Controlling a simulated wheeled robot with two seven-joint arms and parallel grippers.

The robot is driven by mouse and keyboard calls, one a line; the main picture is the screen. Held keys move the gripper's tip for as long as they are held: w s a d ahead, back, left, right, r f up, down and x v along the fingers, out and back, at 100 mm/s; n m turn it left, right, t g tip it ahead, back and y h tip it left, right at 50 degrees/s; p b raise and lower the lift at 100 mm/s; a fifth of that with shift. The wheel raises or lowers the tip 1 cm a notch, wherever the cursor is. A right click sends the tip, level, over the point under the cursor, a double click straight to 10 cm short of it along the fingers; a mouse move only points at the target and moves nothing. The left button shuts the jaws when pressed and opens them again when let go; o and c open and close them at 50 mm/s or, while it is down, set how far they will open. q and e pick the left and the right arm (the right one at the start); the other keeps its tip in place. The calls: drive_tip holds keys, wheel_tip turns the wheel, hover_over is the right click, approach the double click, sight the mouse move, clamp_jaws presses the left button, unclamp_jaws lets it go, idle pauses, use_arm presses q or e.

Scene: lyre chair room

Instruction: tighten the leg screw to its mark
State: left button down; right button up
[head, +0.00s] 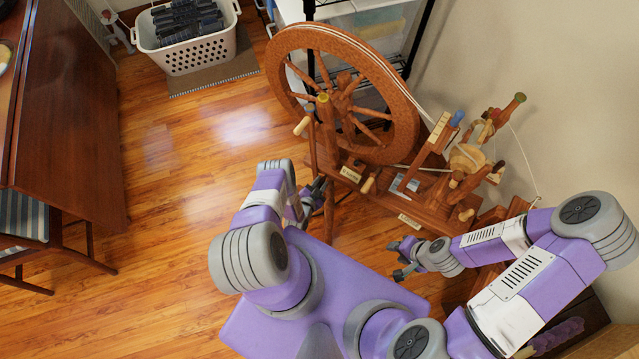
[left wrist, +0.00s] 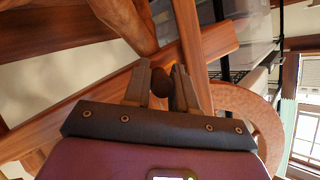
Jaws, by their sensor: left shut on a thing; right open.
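The wooden spinning wheel (head: 345,92) stands on the floor ahead of me. My left gripper (head: 318,186) is low beside its front legs, partly hidden by my arm in the head view. In the left wrist view the left gripper's fingers (left wrist: 161,88) are closed on a small dark brown knob, which I take to be the leg screw (left wrist: 160,83). Wooden legs and beams show right behind it. I cannot make out the mark in either view. My right gripper (head: 399,262) is open and empty in front of the spinning wheel's bench.
Small labels, one at the left (head: 351,175) and one at the front (head: 410,221), sit on the bench. A white laundry basket (head: 203,52) stands at the back. A wooden table (head: 65,130) and striped chair (head: 22,215) are at left. Floor between is clear.

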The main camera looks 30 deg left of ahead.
use_arm(q)
drive_tip(key=shift+f+m+t+y, duration=0.1)
drive_tip(key=shift+m+t+y, duration=0.3)
drive_tip(key=shift+m+y, duration=0.65)
use_arm(e)
drive_tip(key=shift+f, duration=0.25)
use_arm(q)
drive_tip(key=shift+m, duration=0.45)
drive_tip(key=c, duration=1)
unclamp_jaws()
drive_tip(key=shift+s, duration=0.1)
